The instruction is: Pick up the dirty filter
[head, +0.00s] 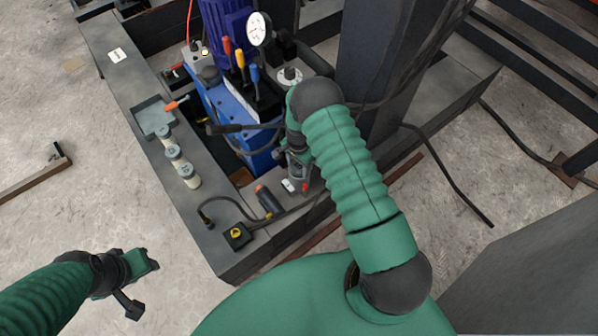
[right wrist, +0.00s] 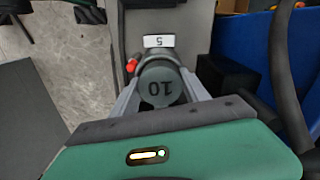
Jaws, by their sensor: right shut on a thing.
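My right gripper (head: 297,160) reaches down beside the blue pump unit (head: 225,115). In the right wrist view its two fingers (right wrist: 165,95) are shut on a grey round-capped cylinder (right wrist: 160,88) marked 10, which looks like a filter. I cannot tell whether it is dirty or whether it is free of its seat. In the head view my arm and gripper mostly hide it.
A white tag marked 5 (right wrist: 158,41) lies close to the held cylinder. A dark flashlight-like tool (head: 268,200), a yellow-and-black box (head: 237,236), a shallow tray (head: 153,117) and an orange-handled screwdriver (head: 177,103) are on the frame. A dark column (head: 375,60) and hanging cables stand close on the right.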

